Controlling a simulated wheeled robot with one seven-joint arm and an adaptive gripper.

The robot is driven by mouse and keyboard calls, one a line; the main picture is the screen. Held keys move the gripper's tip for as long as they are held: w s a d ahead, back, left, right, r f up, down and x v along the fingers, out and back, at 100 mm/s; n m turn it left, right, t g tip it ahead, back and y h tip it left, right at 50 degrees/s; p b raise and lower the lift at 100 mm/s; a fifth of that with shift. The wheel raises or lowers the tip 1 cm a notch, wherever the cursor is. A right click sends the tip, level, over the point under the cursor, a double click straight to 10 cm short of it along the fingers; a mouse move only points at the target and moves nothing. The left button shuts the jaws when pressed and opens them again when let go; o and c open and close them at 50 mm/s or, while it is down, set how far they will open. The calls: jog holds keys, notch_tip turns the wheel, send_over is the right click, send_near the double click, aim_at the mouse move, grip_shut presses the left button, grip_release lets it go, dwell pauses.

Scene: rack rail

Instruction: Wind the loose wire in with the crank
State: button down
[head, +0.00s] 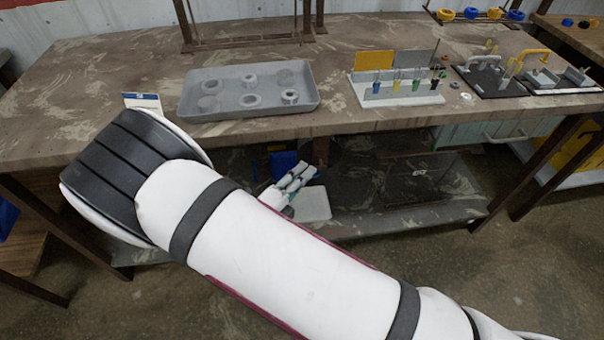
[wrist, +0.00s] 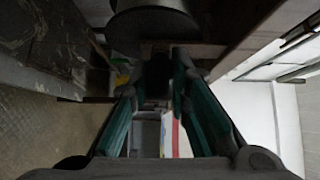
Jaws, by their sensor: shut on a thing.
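In the wrist view my gripper (wrist: 158,78) has its two teal-padded fingers closed in on a narrow dark piece (wrist: 157,72). The piece may be the crank's handle, but it is too dark to be sure. A dark rounded body (wrist: 155,24) is just beyond the fingertips at the top of that view; I cannot tell whether it is the winding drum. I cannot make out the loose wire in either view.
A brown workbench (head: 130,75) spans the head view, with a lower shelf (head: 400,214) in shadow beneath. On top are a grey tray (head: 222,112) of rings, a small rack (head: 400,98) of coloured pieces and dark fixture plates (head: 490,82). The bench's front left is mostly bare.

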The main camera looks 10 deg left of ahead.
jog(key=r+m+g+y+p, duration=0.1)
jog(key=p, duration=0.1)
jog(key=d+r+m+g+y+p, duration=0.1)
jog(key=shift+r+m+g+p, duration=0.3)
jog(key=shift+m+p, duration=0.1)
jog(key=d+m+g+y+b, duration=0.1)
jog(key=y+b, duration=0.1)
jog(key=b, duration=0.1)
jog(key=w+d+r+m+g+y+b, duration=0.1)
jog(key=d+m+y+b, duration=0.1)
jog(key=y+b, duration=0.1)
jog(key=d+r+m+g+y+b, duration=0.1)
jog(key=m+g+y+b, duration=0.1)
jog(key=b, duration=0.1)
jog(key=shift+w+d+y, duration=0.15)
jog(key=shift+w+y, duration=0.1)
jog(key=shift+y, duration=0.15)
dwell(0.3)
jog(key=c, duration=1.5)
grip_release()
